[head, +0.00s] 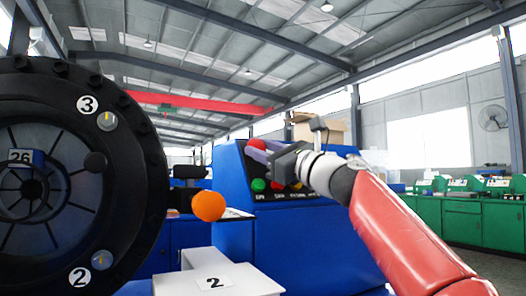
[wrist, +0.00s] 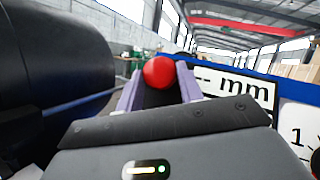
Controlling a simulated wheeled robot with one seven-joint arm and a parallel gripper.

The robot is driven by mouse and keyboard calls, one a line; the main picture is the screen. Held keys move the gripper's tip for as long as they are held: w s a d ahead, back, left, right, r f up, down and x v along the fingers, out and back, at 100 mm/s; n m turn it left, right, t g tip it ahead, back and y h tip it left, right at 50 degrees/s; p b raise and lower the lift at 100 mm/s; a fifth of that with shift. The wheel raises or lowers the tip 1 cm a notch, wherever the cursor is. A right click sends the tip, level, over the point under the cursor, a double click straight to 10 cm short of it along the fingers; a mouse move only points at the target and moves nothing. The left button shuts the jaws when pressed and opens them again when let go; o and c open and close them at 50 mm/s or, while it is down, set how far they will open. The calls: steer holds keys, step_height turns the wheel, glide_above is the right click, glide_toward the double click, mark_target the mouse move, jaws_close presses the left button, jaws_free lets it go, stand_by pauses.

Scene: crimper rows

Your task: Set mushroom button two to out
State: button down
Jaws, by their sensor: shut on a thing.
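A red round mushroom button (head: 257,143) shows at the upper left of the blue control console (head: 300,225), partly behind my gripper (head: 256,152). In the wrist view the red button (wrist: 159,72) sits between the tips of my two pale purple fingers (wrist: 160,88). My gripper is shut on it. Its stem and base are hidden, and I cannot read its number or tell whether it is in or out.
A green button (head: 258,185) and a red button (head: 277,186) are lower on the console. A black round machine (head: 150,175) stands at left. An orange ball (head: 209,206) is near a white block marked 2 (head: 235,284). A "mm" display (wrist: 235,88) is right of my fingers.

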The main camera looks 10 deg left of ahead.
steer(key=c, duration=0.9)
jaws_free()
steer(key=shift+s+r, duration=0.1)
steer(key=b+v, duration=0.4)
steer(key=v, duration=0.4)
